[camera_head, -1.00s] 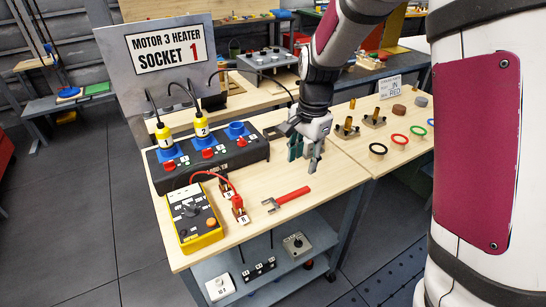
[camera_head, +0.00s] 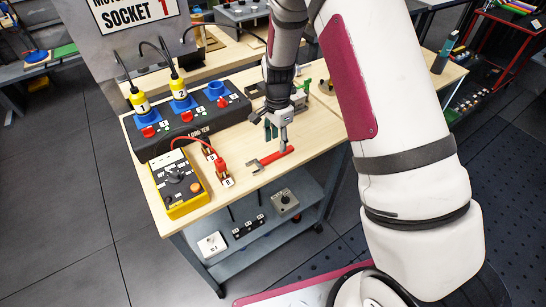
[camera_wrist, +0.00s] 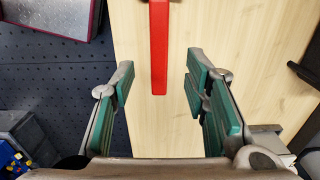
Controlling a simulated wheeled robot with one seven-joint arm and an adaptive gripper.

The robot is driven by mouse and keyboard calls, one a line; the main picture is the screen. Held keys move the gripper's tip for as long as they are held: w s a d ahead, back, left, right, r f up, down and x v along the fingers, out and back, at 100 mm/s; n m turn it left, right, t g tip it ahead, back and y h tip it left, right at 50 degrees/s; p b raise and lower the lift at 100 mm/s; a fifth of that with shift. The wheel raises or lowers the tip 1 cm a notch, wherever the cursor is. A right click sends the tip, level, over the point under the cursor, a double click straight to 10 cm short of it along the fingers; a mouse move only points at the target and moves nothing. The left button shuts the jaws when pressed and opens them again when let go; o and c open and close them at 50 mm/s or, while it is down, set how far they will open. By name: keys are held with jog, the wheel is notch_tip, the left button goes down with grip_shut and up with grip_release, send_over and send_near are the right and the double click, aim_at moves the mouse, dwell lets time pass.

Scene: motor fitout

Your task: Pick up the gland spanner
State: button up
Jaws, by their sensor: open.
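The gland spanner lies flat on the wooden bench, with a red handle (camera_head: 278,156) and a grey forked head (camera_head: 257,165) at its left end. In the wrist view its red handle (camera_wrist: 159,48) runs down from the top edge and ends about level with the fingertips; the forked head is out of that view. My gripper (camera_head: 277,133) is over the handle's right part, pointing down. In the wrist view my gripper (camera_wrist: 160,70) is open, with green pads on both sides of the handle's line and clear of it. The exact height above the bench is hard to tell.
A yellow tester (camera_head: 178,184) and red plugs (camera_head: 222,166) stand left of the spanner. The black socket box (camera_head: 190,126), with yellow plugs in it, is behind. A grey shelf (camera_head: 250,240) is below the bench (camera_head: 240,182). Bare wood surrounds the spanner.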

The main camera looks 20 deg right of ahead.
aim_at(277, 154)
jog(key=shift+f+p, duration=0.55)
jog(key=shift+f, duration=2.05)
jog(key=shift+c, duration=0.3)
grip_shut()
